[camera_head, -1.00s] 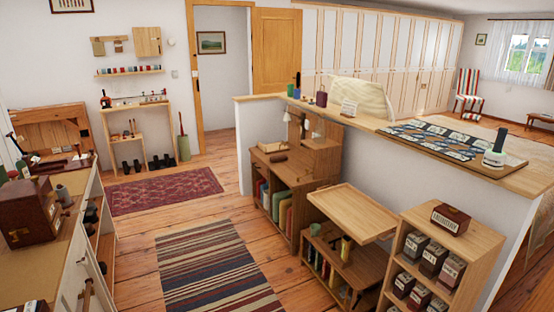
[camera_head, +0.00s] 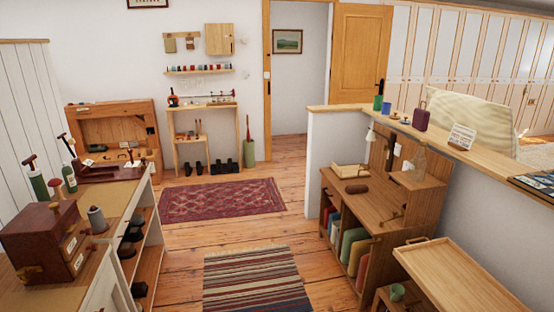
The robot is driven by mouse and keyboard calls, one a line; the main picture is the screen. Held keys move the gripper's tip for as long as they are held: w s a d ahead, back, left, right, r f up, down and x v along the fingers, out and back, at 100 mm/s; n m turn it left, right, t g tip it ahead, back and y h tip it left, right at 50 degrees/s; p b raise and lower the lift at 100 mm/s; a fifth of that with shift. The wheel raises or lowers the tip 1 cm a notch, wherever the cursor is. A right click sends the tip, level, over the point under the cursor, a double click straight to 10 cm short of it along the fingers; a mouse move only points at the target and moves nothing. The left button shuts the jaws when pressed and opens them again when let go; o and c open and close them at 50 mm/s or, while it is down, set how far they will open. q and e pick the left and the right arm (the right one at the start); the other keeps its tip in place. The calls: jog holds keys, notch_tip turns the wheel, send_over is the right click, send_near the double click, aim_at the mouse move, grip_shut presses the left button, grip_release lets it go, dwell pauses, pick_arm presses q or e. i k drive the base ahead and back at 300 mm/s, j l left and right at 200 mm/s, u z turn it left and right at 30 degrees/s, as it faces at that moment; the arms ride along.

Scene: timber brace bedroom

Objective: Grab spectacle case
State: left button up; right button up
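A small dark brown oblong object (camera_head: 357,188), which may be the spectacle case, lies on the wooden desk (camera_head: 337,178) right of centre. It is too small for me to be sure what it is. A pale flat box or book (camera_head: 349,170) lies just behind it. Neither of my grippers is in view.
A half-height wall with a wooden ledge (camera_head: 458,148) stands behind the desk. A tray-topped wooden stand (camera_head: 465,276) is at the lower right, and a long cabinet (camera_head: 118,205) on the left. Floor with a striped rug (camera_head: 252,280) and red rug (camera_head: 222,200) lies clear between them.

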aim_at(355, 188)
jog(key=i+z, duration=0.1)
jog(key=i, duration=0.5)
jog(key=i+j, duration=0.15)
jog(key=i, duration=0.45)
jog(key=i+j+z, duration=0.15)
jog(key=i, duration=0.5)
jog(key=i+z, duration=0.2)
jog(key=i, duration=0.6)
jog(key=i+j+z, duration=0.1)
jog(key=i+z, duration=0.15)
jog(key=i, duration=0.55)
